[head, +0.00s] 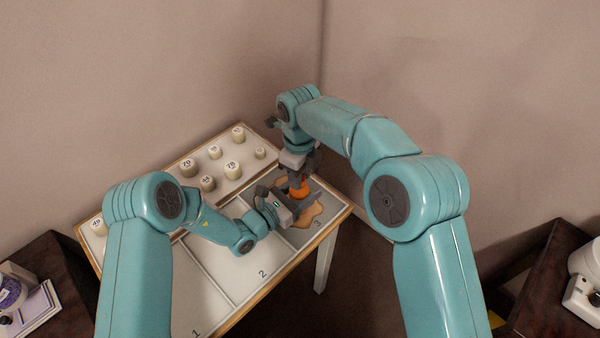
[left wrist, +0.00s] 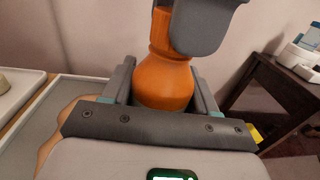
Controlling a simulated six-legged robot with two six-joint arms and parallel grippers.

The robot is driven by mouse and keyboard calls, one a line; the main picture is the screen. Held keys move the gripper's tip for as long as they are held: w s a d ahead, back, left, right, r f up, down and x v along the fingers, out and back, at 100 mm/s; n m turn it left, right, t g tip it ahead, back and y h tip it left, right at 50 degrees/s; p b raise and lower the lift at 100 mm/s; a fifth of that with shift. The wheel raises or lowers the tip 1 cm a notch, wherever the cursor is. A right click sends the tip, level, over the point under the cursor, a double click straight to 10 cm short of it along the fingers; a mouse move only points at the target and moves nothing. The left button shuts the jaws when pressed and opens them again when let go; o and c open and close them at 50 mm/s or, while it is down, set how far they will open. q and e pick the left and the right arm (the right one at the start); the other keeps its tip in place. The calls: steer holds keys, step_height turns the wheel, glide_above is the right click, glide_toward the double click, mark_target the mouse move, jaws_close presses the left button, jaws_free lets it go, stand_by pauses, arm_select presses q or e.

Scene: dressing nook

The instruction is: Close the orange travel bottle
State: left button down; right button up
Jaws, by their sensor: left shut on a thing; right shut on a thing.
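The orange travel bottle (head: 299,191) stands upright over the far right section of the table, marked 3. My left gripper (head: 289,205) is shut around its body. In the left wrist view the rounded orange body (left wrist: 163,82) sits between the left gripper's two fingers (left wrist: 163,90). My right gripper (head: 299,172) comes down from above and is shut at the bottle's top, on what seems to be its cap. A grey finger of it covers much of the neck and top in the left wrist view, so how the cap sits cannot be told.
The table (head: 205,285) has sections marked 1, 2 and 3. A tan, irregular patch (head: 313,211) lies under the bottle area. A tray (head: 259,167) with several numbered cream pieces lies behind. Dark side tables stand left (head: 62,290) and right (head: 535,290). Sections 1 and 2 look clear.

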arm_select(q)
steer(key=shift+f, duration=0.2)
arm_select(e)
steer(key=shift+m, duration=0.5)
steer(key=o, duration=1)
steer(key=shift+r, duration=0.1)
steer(key=shift+r, duration=2.15)
steer(key=shift+c, duration=0.4)
